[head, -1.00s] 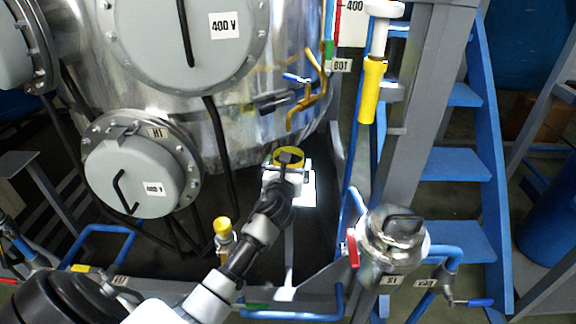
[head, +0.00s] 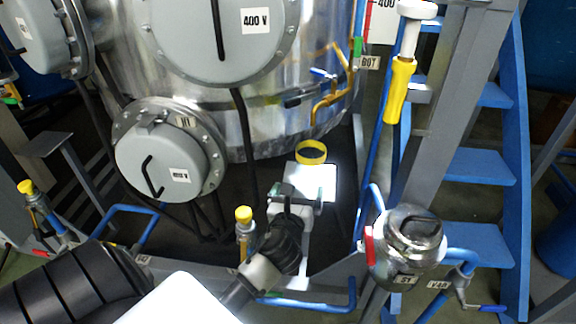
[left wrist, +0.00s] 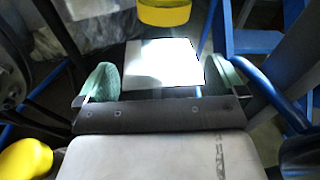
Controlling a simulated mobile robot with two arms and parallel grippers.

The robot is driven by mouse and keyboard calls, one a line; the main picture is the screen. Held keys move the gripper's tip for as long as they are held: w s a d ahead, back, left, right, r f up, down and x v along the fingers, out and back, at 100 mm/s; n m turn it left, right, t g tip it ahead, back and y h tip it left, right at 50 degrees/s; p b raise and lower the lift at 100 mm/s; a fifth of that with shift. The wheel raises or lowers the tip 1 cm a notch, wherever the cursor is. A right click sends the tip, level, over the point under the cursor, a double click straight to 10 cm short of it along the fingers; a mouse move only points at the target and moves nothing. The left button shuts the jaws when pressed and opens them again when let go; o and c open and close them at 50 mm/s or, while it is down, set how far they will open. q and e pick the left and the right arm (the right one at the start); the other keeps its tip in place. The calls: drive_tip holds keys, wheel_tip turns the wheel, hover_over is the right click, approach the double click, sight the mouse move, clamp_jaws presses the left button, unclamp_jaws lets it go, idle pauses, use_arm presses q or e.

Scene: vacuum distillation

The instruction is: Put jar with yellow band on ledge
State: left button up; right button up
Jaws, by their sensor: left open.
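The jar with the yellow band (head: 311,152) shows as a yellow ring with a dark middle, at the far edge of the bright white ledge (head: 318,185). In the left wrist view the yellow band (left wrist: 165,12) is at the top, cut by the frame, just beyond the ledge (left wrist: 165,65). Whether the jar's base rests fully on the ledge cannot be told. My left gripper (head: 301,192) is open and empty, on the near side of the ledge, apart from the jar. Its green-padded fingers (left wrist: 161,78) are spread wide. My right gripper is not in view.
The large steel vessel (head: 270,100) stands behind the jar. A yellow-capped fitting (head: 243,217) is left of my left gripper. A steel canister (head: 408,240) and blue pipes are to the right, with blue stairs (head: 480,165) beyond.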

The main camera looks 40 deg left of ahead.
use_arm(q)
drive_tip(key=s+d+f+n+g+h, duration=0.2)
drive_tip(key=s+d+f+n+g, duration=0.1)
drive_tip(key=s+n, duration=0.5)
drive_tip(key=s+d+f+n+g+h, duration=0.3)
drive_tip(key=s+d+n+g, duration=0.2)
drive_tip(key=s+n, duration=0.3)
drive_tip(key=s+d+f+n+g+h, duration=0.2)
drive_tip(key=s+n, duration=0.5)
drive_tip(key=n, duration=0.4)
drive_tip(key=shift+s+d+f+g+h, duration=0.35)
drive_tip(key=shift+d+f+g, duration=0.45)
drive_tip(key=shift+d+g, duration=0.35)
drive_tip(key=shift+a, duration=0.15)
